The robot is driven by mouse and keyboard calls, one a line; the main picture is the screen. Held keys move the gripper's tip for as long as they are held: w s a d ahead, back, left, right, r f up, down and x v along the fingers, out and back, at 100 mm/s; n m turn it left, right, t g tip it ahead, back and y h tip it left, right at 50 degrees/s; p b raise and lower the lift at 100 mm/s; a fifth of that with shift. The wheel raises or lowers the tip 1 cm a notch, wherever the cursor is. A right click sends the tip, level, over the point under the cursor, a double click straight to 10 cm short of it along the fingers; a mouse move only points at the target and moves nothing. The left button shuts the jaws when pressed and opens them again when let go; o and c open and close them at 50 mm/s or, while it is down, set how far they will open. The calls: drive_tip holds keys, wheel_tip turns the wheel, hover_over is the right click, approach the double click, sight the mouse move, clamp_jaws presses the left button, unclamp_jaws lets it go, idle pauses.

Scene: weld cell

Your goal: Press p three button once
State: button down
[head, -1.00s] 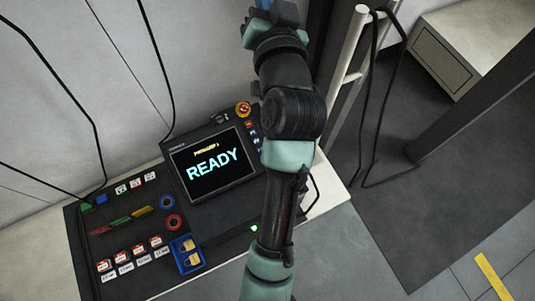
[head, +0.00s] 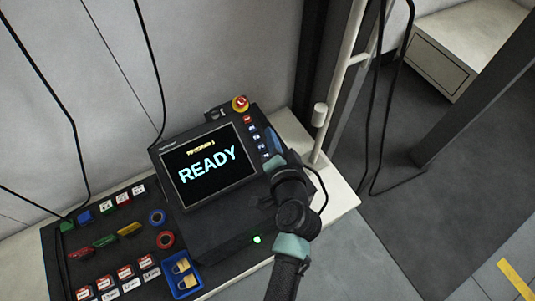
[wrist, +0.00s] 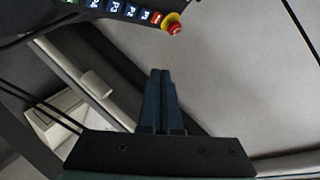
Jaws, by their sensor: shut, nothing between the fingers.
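A teach panel (head: 165,150) with a lit screen reading READY (head: 209,172) stands on the bench. A column of small blue buttons runs down the screen's right side. In the wrist view the blue buttons carry P labels, and the one that seems to read P3 (wrist: 113,8) is at the top edge. The P3 button is too small to read in the head view. My gripper (wrist: 161,72) is shut and empty, its dark blue fingers together and apart from the buttons in the wrist picture.
A red and yellow emergency stop (head: 240,103) sits above the button column and also shows in the wrist view (wrist: 173,25). A red button (head: 247,118) lies just below it. A white post (head: 340,90) and hanging cables stand right of the panel.

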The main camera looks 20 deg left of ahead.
sight(264, 149)
drive_tip(key=shift+s+d+f, duration=0.1)
drive_tip(key=shift+s+f, duration=0.25)
drive_tip(key=shift+f, duration=0.45)
drive_tip(key=w+a+f+b, duration=0.1)
drive_tip(key=f+b, duration=0.1)
drive_tip(key=a+f+b, duration=0.1)
drive_tip(key=f+b, duration=0.1)
drive_tip(key=f, duration=0.1)
drive_tip(key=w+a+f+b, duration=0.1)
drive_tip(key=f+b, duration=0.1)
drive_tip(key=b, duration=0.1)
drive_tip(key=shift+w+f, duration=0.3)
drive_tip(key=shift+f, duration=0.1)
idle(1.4)
drive_tip(key=shift+w+a+f+b, duration=0.1)
drive_tip(key=shift+a+f+b, duration=0.1)
drive_tip(key=shift+f+b, duration=0.2)
drive_tip(key=shift+w+a+f+b, duration=0.1)
drive_tip(key=shift+a+f+b, duration=0.05)
drive_tip(key=shift+f+b, duration=0.3)
idle(0.6)
idle(0.3)
drive_tip(key=shift+s+d+r+p, duration=0.15)
drive_tip(key=shift+r+p, duration=0.25)
drive_tip(key=shift+r, duration=0.05)
drive_tip(key=shift+s+d+r+p, duration=0.1)
drive_tip(key=shift+d+r+p, duration=0.05)
drive_tip(key=shift+r+p, duration=0.25)
